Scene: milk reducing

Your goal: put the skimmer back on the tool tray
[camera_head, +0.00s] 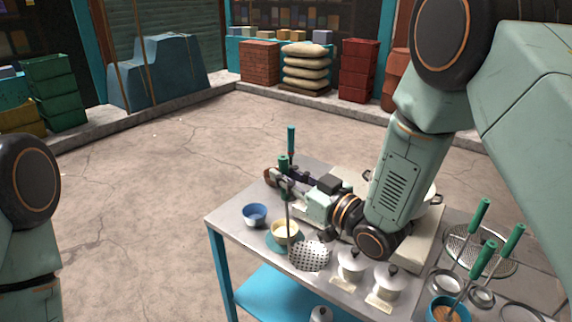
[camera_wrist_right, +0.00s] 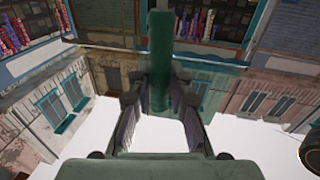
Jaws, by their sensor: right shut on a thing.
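My right gripper (camera_head: 281,181) is shut on the green handle of the skimmer (camera_head: 310,257) over the far left part of the table. The skimmer hangs upright, its thin rod running down to a round perforated disc. The disc is low, in front of a cream-filled bowl (camera_head: 285,230); I cannot tell if it touches the table. In the right wrist view the green handle (camera_wrist_right: 160,62) stands between the fingers of the gripper (camera_wrist_right: 158,108). The tool tray cannot be told for sure. My left gripper is out of view.
A blue bowl (camera_head: 254,213) stands left of the cream bowl. Two lidded pots (camera_head: 386,281) stand right of the disc. At right are a mesh strainer (camera_head: 470,257), several green-handled tools and a bowl of orange content (camera_head: 444,311). Another green handle (camera_head: 291,139) rises behind my gripper.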

